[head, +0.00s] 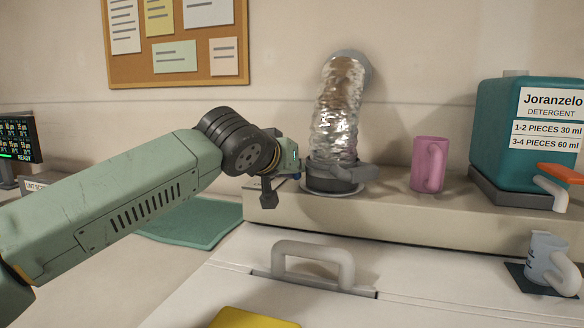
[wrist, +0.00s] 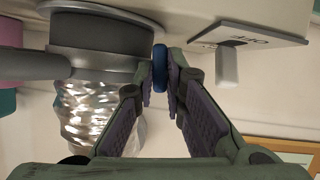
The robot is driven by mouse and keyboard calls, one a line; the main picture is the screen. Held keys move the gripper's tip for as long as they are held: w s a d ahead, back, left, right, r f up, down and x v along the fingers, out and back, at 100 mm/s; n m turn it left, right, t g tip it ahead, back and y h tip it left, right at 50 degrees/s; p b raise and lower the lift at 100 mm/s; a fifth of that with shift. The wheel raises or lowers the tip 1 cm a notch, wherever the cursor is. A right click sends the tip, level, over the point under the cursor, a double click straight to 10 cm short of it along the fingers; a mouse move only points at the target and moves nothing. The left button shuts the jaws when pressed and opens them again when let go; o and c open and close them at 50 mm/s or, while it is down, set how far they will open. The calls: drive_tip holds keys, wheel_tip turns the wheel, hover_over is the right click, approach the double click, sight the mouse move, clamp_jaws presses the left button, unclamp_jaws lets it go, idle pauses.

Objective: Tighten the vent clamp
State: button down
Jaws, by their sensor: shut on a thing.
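The vent clamp (head: 333,178) is a dark grey band around the foot of the shiny foil duct (head: 337,110), on the ledge. It shows upside down in the wrist view (wrist: 100,32), with a grey lever (wrist: 32,65) sticking out to the left. My gripper (head: 297,160) is at the clamp's left side in the head view. In the wrist view my gripper (wrist: 162,78) has its two fingertips closed on a blue knob (wrist: 160,62) beside the band. In the head view the arm's end mostly hides the knob. I cannot tell how tight the band is.
A plate marked OFF (wrist: 262,36) with a grey switch lever (wrist: 228,68) is close to my fingers in the wrist view. A pink mug (head: 428,163) and a teal detergent container (head: 515,140) stand right of the duct. A white lid with a handle (head: 315,255) lies in front.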

drive_tip(key=c, duration=1.6)
unclamp_jaws()
drive_tip(key=shift+c, duration=0.2)
drive_tip(key=v, duration=0.8)
drive_tip(key=shift+a, duration=0.1)
drive_tip(key=shift+c, duration=0.2)
